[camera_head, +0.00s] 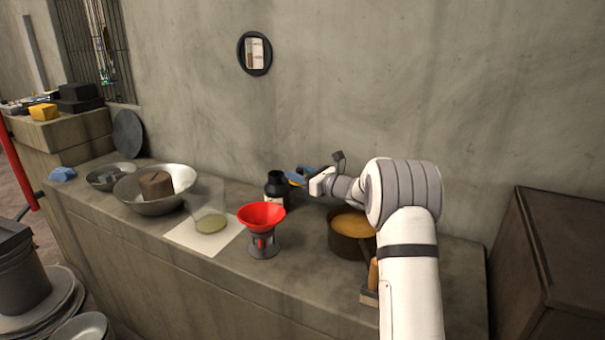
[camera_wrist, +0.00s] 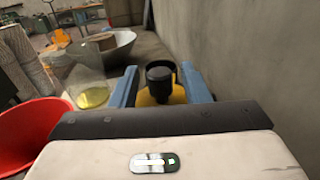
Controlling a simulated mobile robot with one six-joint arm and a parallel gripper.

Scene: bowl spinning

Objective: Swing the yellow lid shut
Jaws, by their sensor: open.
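A black bottle (camera_head: 277,190) stands upright on the counter near the wall. The yellow lid (camera_head: 296,180) is a small patch at the bottle's right side in the head view, partly hidden by my gripper (camera_head: 302,174). In the wrist view the yellow lid (camera_wrist: 177,94) shows between my two blue fingers, on the near side of the bottle's black neck (camera_wrist: 160,76). The lid looks swung away from the neck. My gripper (camera_wrist: 160,85) is open, with one finger on each side of the lid. I cannot tell whether either finger touches it.
A red funnel (camera_head: 262,214) on a stand is close in front of the bottle. A clear flask (camera_head: 208,212) with yellowish liquid and a metal bowl (camera_head: 150,204) stand to the left. A brown pot (camera_head: 343,243) sits below my arm. The wall (camera_wrist: 245,55) is close on the right.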

